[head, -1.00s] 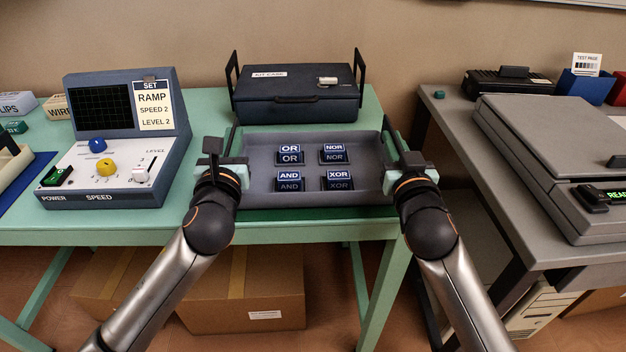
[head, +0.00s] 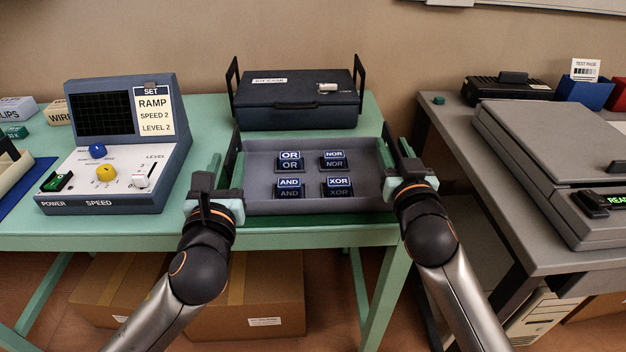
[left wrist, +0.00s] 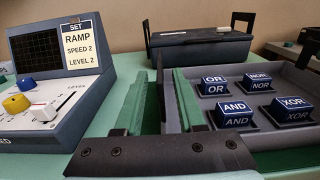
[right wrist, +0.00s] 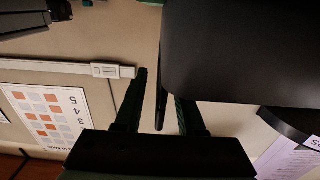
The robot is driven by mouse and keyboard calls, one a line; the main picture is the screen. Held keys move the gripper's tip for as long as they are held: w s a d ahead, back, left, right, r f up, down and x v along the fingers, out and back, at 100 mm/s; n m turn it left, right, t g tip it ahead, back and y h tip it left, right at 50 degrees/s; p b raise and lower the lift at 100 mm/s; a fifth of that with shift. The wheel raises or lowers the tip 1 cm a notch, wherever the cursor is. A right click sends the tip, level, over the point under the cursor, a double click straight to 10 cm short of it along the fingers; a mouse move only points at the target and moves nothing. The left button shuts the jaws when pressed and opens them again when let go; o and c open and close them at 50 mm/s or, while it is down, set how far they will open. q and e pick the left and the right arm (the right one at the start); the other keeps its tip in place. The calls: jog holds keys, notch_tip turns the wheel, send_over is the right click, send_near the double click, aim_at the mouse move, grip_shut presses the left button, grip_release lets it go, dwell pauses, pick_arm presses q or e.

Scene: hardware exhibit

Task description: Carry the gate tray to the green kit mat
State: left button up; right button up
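The gate tray (head: 262,208) is grey and holds OR, NOR, AND and XOR blocks. It is level on the mint table, in front of the kit case. A darker green strip (head: 320,215), seemingly the green kit mat, shows along its front edge; the rest is hidden. My left gripper (head: 222,172) is at the tray's left side, its green-padded fingers apart in the left wrist view (left wrist: 164,100), with a dark tray edge between them. My right gripper (head: 400,160) is at the tray's right side. Its fingers are apart in the right wrist view (right wrist: 160,105), around a thin dark edge.
The dark kit case (head: 298,108) with upright handles stands close behind the tray. A control console (head: 115,160) stands to the left, near my left gripper. A grey table (head: 520,225) with a large grey machine (head: 560,160) is to the right, across a gap.

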pick_arm(q)
jog(key=s, duration=0.6)
jog(key=shift+d, duration=0.2)
pick_arm(e)
jog(key=s, duration=1.2)
jog(key=shift+d, duration=0.4)
